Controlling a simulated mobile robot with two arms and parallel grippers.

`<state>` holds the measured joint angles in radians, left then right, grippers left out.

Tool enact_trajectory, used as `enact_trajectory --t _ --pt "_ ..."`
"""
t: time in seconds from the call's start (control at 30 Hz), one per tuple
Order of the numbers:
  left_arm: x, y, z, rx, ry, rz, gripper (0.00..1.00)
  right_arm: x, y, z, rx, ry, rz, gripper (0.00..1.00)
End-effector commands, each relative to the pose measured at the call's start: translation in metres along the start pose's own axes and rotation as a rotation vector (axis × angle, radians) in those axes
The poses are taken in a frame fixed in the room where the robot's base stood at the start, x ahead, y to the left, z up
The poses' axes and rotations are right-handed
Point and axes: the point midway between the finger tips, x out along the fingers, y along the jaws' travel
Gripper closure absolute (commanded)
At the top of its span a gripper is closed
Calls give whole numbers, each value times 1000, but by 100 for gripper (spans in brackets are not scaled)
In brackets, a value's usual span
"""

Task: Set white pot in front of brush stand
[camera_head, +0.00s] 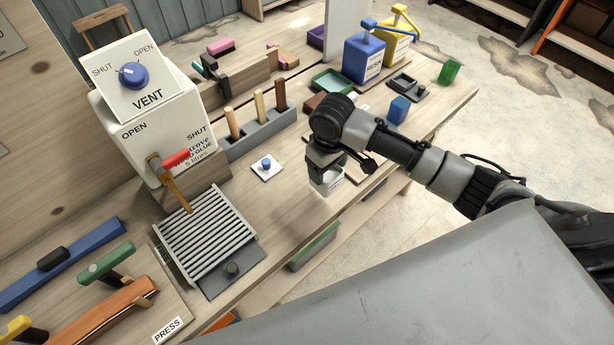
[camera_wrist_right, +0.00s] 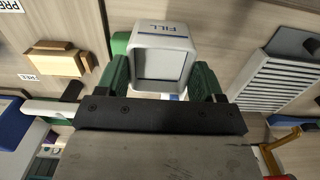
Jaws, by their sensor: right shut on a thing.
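The white pot (camera_head: 326,183) is in my right gripper (camera_head: 327,163), above or on the bench near its front edge. In the right wrist view the pot (camera_wrist_right: 163,42), marked FILL, sits between the green finger pads of that gripper (camera_wrist_right: 163,76), which is shut on it. The head view does not show clearly whether its base touches the bench. The brush stand appears to be the grey block (camera_head: 262,138) with several upright wooden handles, to the left of the pot and apart from it. My left gripper is not in view.
A small white plate with a blue knob (camera_head: 266,166) lies in front of the grey block. A ribbed grey rack (camera_head: 205,232) is nearer, and a big white glue container (camera_head: 165,125) stands left. Blue (camera_head: 363,56) and yellow bottles (camera_head: 398,40) stand at the back.

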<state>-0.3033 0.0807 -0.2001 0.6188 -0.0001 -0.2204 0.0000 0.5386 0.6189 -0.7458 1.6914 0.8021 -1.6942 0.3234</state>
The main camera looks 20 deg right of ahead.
Motion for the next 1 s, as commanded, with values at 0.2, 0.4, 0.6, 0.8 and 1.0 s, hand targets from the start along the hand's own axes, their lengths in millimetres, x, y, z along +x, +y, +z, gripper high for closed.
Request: enact_trajectory --t 0.2,0.4,0.6,0.8,1.0 --pt "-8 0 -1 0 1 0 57 21 -22 -31 0 1 -1 62" --pt "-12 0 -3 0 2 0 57 34 -26 -37 1 -1 -1 62" --pt "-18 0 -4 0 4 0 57 61 -25 -37 2 0 0 62" --pt "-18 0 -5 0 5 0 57 66 -26 -37 0 2 0 62" --pt "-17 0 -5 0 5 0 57 69 -26 -36 1 1 0 62"
